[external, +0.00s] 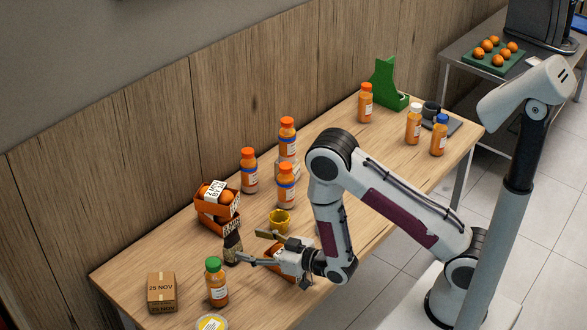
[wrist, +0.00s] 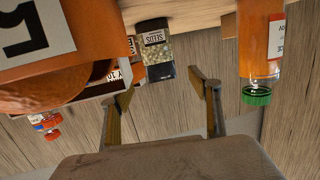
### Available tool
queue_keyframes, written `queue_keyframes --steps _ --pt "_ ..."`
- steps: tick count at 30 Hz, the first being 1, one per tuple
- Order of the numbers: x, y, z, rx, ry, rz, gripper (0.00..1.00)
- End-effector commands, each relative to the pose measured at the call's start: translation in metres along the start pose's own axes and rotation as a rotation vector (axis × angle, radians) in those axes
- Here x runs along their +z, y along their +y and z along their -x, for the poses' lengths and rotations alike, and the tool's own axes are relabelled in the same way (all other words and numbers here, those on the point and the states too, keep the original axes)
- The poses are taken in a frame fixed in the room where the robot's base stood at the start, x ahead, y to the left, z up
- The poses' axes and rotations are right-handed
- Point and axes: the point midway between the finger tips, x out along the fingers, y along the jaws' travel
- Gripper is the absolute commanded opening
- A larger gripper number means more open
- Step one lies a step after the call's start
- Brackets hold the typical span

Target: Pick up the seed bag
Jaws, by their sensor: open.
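The seed bag (external: 232,247) is a small dark-topped packet with a pale label. It stands on the wooden table just left of my gripper (external: 250,249) in the external view. My gripper is open and level, low over the table, with its fingers pointing toward the bag. In the wrist view, which is upside down, the seed bag (wrist: 157,50) shows its "SEEDS" label and pale seeds. It lies ahead of the gap between my fingertips (wrist: 158,86), which looks empty. I cannot tell whether a finger touches the bag.
A green-capped juice bottle (external: 216,284) and a cardboard box (external: 161,292) stand to the left. Stacked orange crates (external: 216,220) stand behind the bag. A yellow cup (external: 279,221) and several juice bottles stand farther back. Another orange crate (external: 274,262) sits beside my gripper.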

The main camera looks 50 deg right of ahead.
Motion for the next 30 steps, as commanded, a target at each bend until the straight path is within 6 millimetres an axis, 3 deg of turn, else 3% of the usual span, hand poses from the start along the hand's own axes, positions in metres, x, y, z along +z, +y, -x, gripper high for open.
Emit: queue_keyframes --steps 15,30 --pt "0.0 0.0 -0.025 0.0 0.0 0.0 0.62" --pt "0.0 0.0 -0.03 0.0 -0.001 0.0 0.62"
